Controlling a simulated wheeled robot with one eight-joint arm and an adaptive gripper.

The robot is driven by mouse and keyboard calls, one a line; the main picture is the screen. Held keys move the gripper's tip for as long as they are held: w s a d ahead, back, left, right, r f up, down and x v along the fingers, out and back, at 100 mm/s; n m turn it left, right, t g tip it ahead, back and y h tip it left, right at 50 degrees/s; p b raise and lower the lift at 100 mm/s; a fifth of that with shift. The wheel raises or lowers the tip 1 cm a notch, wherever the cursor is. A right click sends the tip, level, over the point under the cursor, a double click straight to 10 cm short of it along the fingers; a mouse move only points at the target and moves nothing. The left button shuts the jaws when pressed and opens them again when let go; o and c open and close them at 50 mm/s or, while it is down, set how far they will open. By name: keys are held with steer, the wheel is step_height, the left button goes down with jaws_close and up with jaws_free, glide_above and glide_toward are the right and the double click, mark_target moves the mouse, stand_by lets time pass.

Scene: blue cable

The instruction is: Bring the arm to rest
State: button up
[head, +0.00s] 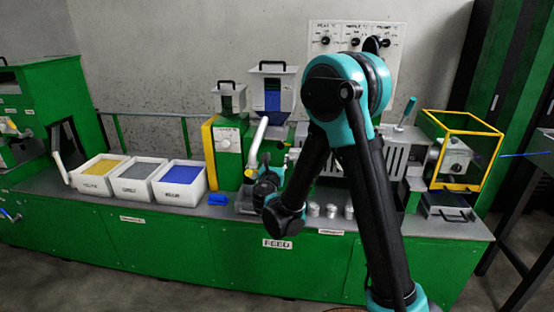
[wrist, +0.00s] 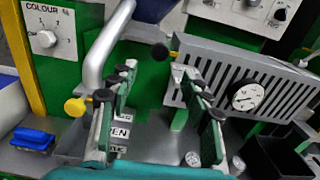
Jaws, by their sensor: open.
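My black and teal arm stands across the head view, bent at a high elbow. My gripper (head: 268,178) hangs over the grey top of the green bench, beside the green and yellow unit; my own wrist partly hides it. In the wrist view, my gripper (wrist: 160,74) has its two fingers spread wide apart, with nothing between them. Beyond the fingers are a curved grey pipe (wrist: 104,52) and a slotted grey guard (wrist: 235,88).
White bins of yellow (head: 103,167), grey (head: 144,169) and blue (head: 183,174) granules stand left. A blue scoop-like object (head: 218,199) lies near my gripper. Small metal cups (head: 331,210) stand by my arm. A yellow-framed guard (head: 465,150) is at right.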

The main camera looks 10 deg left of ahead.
steer(key=s+d+f+m+g+h, duration=0.1)
steer(key=s+d+f+m+g, duration=0.2)
steer(key=d+m, duration=0.5)
steer(key=s+d+f+m+g+h, duration=0.15)
steer(key=s+d+m, duration=0.3)
steer(key=d, duration=0.55)
steer(key=s+d+f+m+g+h, duration=0.1)
steer(key=s+d+m+g+h, duration=0.2)
steer(key=d+m, duration=0.5)
steer(key=s+d+f+m+g+y, duration=0.1)
steer(key=s+f+m+g+y, duration=0.2)
steer(key=s+m, duration=0.4)
steer(key=s+d+f+m+g+y, duration=0.2)
steer(key=s+f+m, duration=0.3)
steer(key=s, duration=0.9)
steer(key=m+g+y, duration=0.1)
steer(key=m, duration=0.2)
steer(key=shift+s+d, duration=0.15)
steer(key=shift+s, duration=0.05)
steer(key=shift+f, duration=0.1)
